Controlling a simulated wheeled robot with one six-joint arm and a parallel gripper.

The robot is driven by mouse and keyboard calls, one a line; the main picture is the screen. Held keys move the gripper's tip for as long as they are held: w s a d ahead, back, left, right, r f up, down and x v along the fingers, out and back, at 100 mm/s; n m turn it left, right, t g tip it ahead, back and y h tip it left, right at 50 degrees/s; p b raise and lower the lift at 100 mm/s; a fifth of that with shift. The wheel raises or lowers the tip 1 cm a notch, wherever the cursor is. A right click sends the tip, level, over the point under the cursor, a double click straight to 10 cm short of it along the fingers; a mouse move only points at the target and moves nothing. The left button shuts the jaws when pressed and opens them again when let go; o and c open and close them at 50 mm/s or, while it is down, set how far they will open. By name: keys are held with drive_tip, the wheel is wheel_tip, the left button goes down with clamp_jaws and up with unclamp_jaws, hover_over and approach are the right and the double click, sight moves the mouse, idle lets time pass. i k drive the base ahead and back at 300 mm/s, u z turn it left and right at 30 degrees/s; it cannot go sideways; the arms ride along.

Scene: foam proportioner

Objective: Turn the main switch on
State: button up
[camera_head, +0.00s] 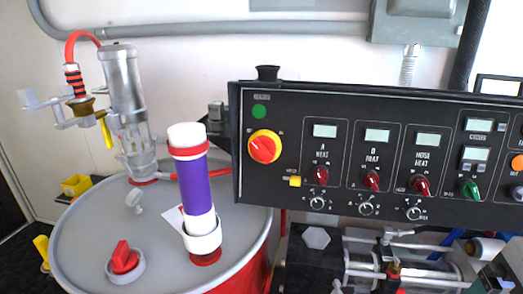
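The main switch (264,147) is a red rotary knob on a round yellow plate. It sits at the left end of the black control panel (285,187), below a green round light or button (259,111). The red handle looks tilted on its plate; the small markings around it are too small to read, so I cannot tell its setting. Nothing covers the switch. My gripper is not in view.
A grey-topped drum (85,222) stands at left, carrying a purple and white cylinder (197,187), a clear-bodied pump (124,90) and a red cap (124,257). Several dials and displays fill the panel's right. Machinery (400,265) lies below. The space before the switch looks clear.

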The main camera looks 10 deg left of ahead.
sight(263, 148)
drive_tip(key=u, duration=0.05)
drive_tip(key=k, duration=0.5)
drive_tip(key=z, duration=1.9)
drive_tip(key=k, duration=1.15)
drive_tip(key=u, duration=1.35)
drive_tip(key=i, duration=1)
